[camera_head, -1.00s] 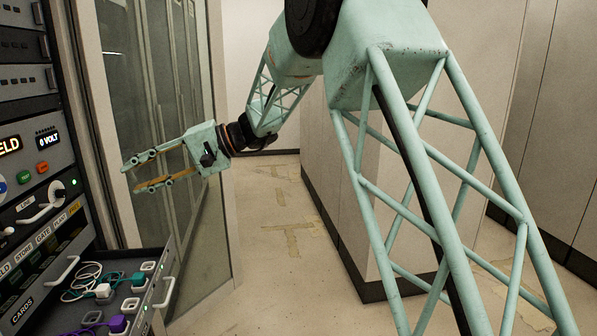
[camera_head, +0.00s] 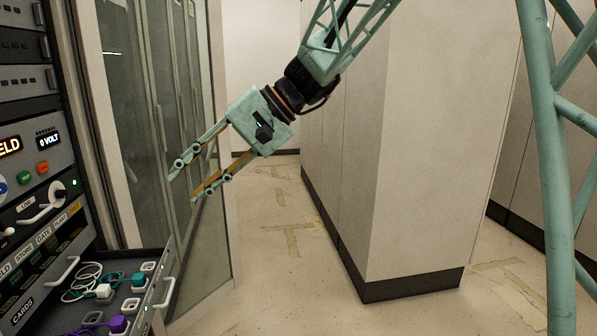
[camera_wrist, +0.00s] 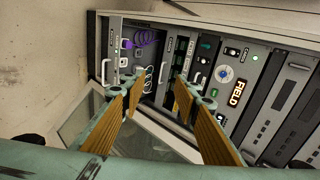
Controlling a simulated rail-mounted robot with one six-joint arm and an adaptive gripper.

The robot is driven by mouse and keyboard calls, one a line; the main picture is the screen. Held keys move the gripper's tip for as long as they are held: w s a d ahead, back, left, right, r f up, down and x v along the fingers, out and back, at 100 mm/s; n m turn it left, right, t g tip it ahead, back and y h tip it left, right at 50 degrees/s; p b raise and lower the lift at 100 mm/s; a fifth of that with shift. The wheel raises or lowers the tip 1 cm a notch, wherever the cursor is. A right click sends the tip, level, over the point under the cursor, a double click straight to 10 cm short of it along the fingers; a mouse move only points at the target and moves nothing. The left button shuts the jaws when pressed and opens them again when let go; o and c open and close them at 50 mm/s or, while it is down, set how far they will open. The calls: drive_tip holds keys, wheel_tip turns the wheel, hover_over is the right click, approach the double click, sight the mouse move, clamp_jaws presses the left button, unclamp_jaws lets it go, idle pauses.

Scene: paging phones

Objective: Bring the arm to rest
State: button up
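My gripper (camera_head: 183,187) hangs in the air in the middle left of the head view, pointing down and left toward the rack. Its two fingers stand apart with nothing between them. In the wrist view, its fingers (camera_wrist: 155,98) with orange-brown pads are also spread and empty, with the rack beyond them. My arm reaches in from the upper right of the head view. The gripper is clear of the rack and touches nothing that I can see.
An equipment rack (camera_head: 40,165) stands at the left. Its lower drawer (camera_head: 160,262) is pulled out, holding white, teal and purple plugs with cables. A glass-fronted cabinet (camera_head: 185,130) stands behind the gripper. Pale cabinets (camera_head: 425,170) stand at the right. The floor (camera_head: 265,265) between is clear.

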drive_tip(key=s+d+f+t+h, duration=0.1)
drive_tip(key=s+d+f+h, duration=0.1)
drive_tip(key=s+d, duration=0.9)
drive_tip(key=s+d+f+m+t+h, duration=0.1)
drive_tip(key=s+d+h, duration=0.3)
drive_tip(key=s+d, duration=0.8)
drive_tip(key=s+d+f+m+t+h, duration=0.1)
drive_tip(key=s+d+f+t+h, duration=0.2)
drive_tip(key=s+d, duration=0.9)
drive_tip(key=d+f+h, duration=0.1)
drive_tip(key=d, duration=0.8)
drive_tip(key=shift+s, duration=0.2)
